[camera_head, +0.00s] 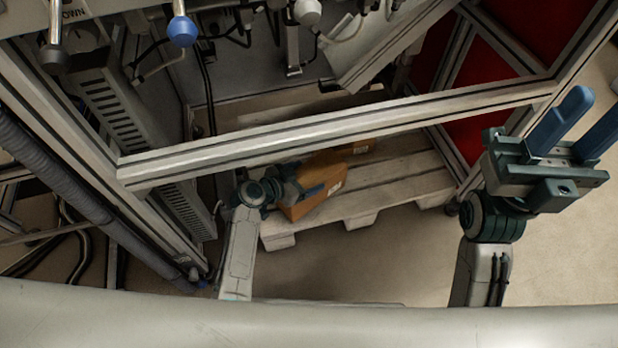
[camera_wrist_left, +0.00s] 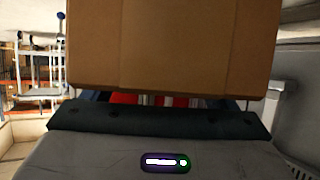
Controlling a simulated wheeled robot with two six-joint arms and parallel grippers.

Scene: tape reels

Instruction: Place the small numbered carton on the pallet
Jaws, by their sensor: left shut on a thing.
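In the left wrist view the carton (camera_wrist_left: 170,45) fills the upper middle, beyond the gripper body. I cannot tell whether its underside touches the pallet. No number can be read on it. My right gripper (camera_head: 587,117) has its blue fingers apart and is empty, at the right.
Frame posts and red panels (camera_head: 530,40) close off the back right. The pallet's right part is bare.

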